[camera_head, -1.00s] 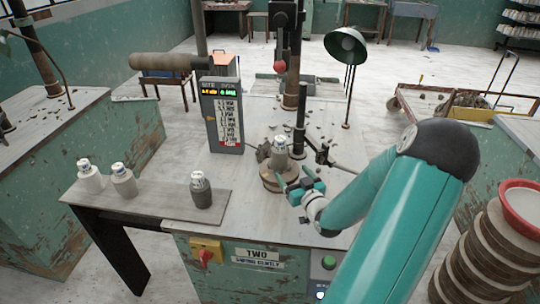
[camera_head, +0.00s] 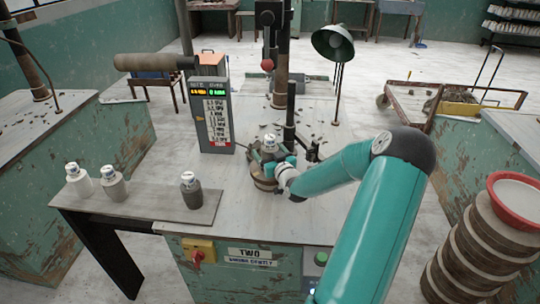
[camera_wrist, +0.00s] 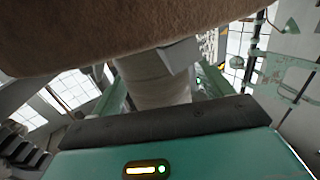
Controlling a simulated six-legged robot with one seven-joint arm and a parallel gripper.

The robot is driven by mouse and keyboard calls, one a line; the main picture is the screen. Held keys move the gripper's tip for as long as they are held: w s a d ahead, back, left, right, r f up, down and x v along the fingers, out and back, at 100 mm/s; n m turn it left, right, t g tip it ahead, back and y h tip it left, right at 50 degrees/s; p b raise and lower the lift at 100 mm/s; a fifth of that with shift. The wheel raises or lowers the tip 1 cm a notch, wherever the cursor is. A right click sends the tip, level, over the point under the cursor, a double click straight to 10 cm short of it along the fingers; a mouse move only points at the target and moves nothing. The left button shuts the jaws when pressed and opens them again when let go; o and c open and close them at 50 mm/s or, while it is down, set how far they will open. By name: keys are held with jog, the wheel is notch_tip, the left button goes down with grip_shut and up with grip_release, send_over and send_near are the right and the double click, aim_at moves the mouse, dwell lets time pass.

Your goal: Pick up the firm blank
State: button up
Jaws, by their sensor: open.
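A grey blank with a pale, labelled top (camera_head: 269,144) stands upright on the round wooden wheel (camera_head: 264,183) at the middle of the bench. My gripper (camera_head: 270,157) is open at this blank, with its teal fingers around its lower part. In the wrist view a pale cylinder (camera_wrist: 150,80) shows between the open fingers, below a brown surface that fills the top. Contact cannot be told. Three more blanks stand on the board at left: a white one (camera_head: 77,180), a light grey one (camera_head: 113,184) and a dark grey one (camera_head: 191,191). Their labels are too small to read.
A black post (camera_head: 289,125) rises just behind the wheel. A meter box with lit displays (camera_head: 211,115) stands behind left, and a green lamp (camera_head: 333,43) behind right. Clay scraps lie around the wheel. Stacked discs with a red bowl (camera_head: 517,202) stand at the right.

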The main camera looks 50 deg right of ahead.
jog(key=shift+w+d, duration=0.15)
jog(key=shift+w, duration=0.3)
jog(key=shift+c, duration=0.5)
jog(key=c, duration=1.4)
jog(key=shift+o, duration=0.2)
jog(key=shift+r, duration=0.1)
